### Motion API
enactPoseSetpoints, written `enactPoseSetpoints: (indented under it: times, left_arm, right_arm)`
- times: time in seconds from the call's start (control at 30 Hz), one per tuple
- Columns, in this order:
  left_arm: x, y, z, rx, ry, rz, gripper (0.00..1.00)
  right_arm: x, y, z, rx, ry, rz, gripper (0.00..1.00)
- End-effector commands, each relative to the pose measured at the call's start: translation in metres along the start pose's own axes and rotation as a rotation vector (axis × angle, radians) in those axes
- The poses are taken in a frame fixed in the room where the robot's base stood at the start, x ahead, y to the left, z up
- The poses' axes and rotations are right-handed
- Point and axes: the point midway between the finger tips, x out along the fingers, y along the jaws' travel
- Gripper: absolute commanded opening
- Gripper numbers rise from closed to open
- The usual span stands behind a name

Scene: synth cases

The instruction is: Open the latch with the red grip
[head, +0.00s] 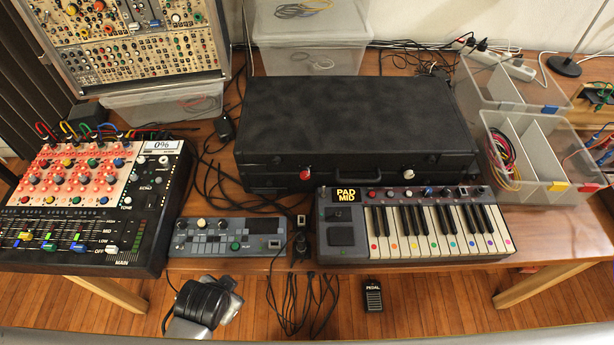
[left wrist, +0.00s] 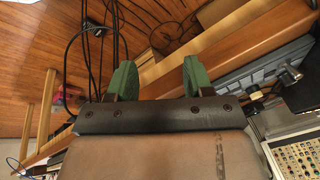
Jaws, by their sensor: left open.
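A closed black case (head: 345,115) lies on the table in the head view. On its front face, left of the middle, is the latch with the red grip (head: 305,174); its exact position is too small to tell. The red grip cannot be made out in that view. My right gripper is in neither view.
A keyboard (head: 415,228) stands close in front of the case's right half. A small control unit (head: 228,238) and loose cables lie at the front left, with a mixer (head: 90,200) further left. A divided clear bin (head: 540,165) stands right of the case.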

Motion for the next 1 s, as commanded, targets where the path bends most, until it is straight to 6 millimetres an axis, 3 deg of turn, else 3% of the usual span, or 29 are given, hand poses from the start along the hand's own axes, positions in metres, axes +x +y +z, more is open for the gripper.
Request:
enactPoseSetpoints:
  times: [0.03, 0.07, 0.2, 0.47, 0.7, 0.8, 1.0]
  left_arm:
    - [-0.022, -0.005, -0.015, 0.070, 0.025, -0.023, 0.51]
    - [-0.031, -0.006, -0.022, 0.129, 0.035, -0.041, 0.51]
    - [-0.048, -0.007, -0.051, 0.401, 0.064, -0.116, 0.51]
    - [-0.058, 0.001, -0.113, 1.032, 0.076, -0.328, 0.51]
    - [-0.074, 0.024, -0.194, 1.864, -0.067, -0.703, 0.51]
    - [-0.082, 0.035, -0.218, 2.131, -0.176, -0.851, 0.51]
    - [-0.092, 0.049, -0.243, 2.410, -0.346, -1.026, 0.51]
  right_arm:
    - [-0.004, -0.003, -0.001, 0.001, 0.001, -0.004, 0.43]
    - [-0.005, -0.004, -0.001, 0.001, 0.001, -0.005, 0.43]
    - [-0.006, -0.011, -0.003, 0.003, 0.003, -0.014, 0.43]
    - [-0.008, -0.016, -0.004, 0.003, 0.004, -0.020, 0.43]
    - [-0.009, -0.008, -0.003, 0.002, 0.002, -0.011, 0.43]
    - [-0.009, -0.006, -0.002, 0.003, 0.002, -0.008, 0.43]
    - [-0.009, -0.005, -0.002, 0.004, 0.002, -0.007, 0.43]
